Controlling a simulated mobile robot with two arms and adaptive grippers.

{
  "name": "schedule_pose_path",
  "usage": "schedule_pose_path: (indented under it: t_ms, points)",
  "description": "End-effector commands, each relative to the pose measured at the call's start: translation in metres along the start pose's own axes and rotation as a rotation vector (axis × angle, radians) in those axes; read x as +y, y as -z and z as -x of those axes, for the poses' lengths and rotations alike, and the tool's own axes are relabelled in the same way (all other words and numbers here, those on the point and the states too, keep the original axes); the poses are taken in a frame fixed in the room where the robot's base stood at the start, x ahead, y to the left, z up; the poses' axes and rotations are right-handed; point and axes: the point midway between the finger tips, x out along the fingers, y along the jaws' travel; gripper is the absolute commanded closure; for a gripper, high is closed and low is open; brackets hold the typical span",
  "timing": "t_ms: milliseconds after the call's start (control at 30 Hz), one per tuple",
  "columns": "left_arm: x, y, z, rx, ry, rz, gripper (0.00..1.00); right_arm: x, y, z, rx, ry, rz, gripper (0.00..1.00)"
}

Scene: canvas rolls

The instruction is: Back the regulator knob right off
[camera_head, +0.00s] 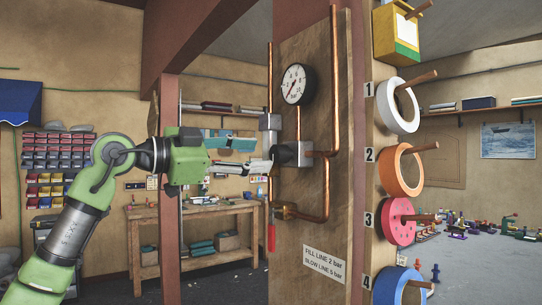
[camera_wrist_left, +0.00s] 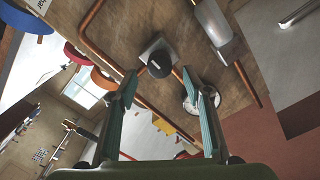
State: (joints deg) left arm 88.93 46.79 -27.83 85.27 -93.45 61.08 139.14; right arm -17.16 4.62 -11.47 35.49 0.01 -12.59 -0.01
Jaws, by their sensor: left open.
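The regulator is a grey block (camera_head: 304,154) on the wooden panel, with a dark round knob (camera_head: 283,154) on its front. In the left wrist view the black knob (camera_wrist_left: 159,65) shows end-on, in front of its square grey plate (camera_wrist_left: 153,48). My left gripper (camera_head: 262,156) is level with the knob, just to its left, and points at it. In the left wrist view its fingers (camera_wrist_left: 160,80) are apart, with the knob showing between and beyond the tips. Contact cannot be made out. A white round gauge (camera_head: 298,85) is above the regulator. My right gripper is not in view.
Copper pipes (camera_head: 334,60) run along the panel (camera_head: 318,205) around the regulator. A grey fitting (camera_head: 270,122) and a lower valve (camera_head: 285,211) with a red tag are close by. Coloured rolls (camera_head: 398,222) hang on pegs at right. A workbench (camera_head: 200,210) stands behind.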

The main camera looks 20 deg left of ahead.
Motion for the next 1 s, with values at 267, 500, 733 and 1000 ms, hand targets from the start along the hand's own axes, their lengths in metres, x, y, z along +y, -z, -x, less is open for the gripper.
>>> schedule_pose_path:
  t_ms: [267, 500, 733, 1000]
  points:
    - [-0.001, -0.001, 0.046, -0.001, 0.001, 0.000, 0.55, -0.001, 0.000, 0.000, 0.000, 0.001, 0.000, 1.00]
    - [0.000, -0.001, 0.054, -0.001, -0.001, 0.001, 0.55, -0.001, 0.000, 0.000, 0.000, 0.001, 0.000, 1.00]
    - [0.000, -0.001, 0.054, 0.000, -0.001, 0.001, 0.55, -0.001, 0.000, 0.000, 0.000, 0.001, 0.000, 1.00]
    - [0.011, 0.000, 0.044, 0.031, -0.019, -0.011, 0.55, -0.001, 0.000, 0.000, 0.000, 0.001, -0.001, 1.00]
